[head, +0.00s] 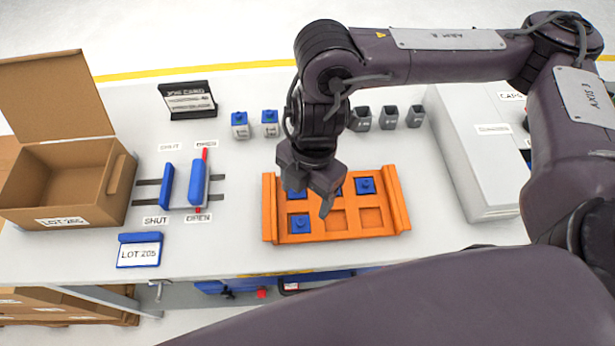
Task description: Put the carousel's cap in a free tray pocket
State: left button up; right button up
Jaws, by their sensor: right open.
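The orange tray (403,205) has two rows of pockets. Blue caps sit in the back left pocket (296,193), the back right pocket (366,185) and the front left pocket (299,222). The front middle pocket (333,219) and front right pocket (371,217) look empty. The back middle pocket is largely behind my gripper, with some blue showing there. My right gripper (309,197) points down over the tray's left part, open, with no cap visible between its fingers. I cannot make out the carousel or its cap; my right arm covers the area near the "CAPS" label (511,96).
A grey-white housing (478,165) stands right of the tray. Behind are grey cups (388,117) and two blue-topped blocks (240,125), (270,123). Left are blue-handled sliders (197,182), a blue lot card (139,250), an open cardboard box (110,190) and a black card stand (187,100).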

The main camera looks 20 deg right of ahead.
jog(key=r, duration=0.3)
jog(key=shift+w+d+r, duration=0.1)
jog(key=shift+d+r, duration=0.15)
dwell(0.6)
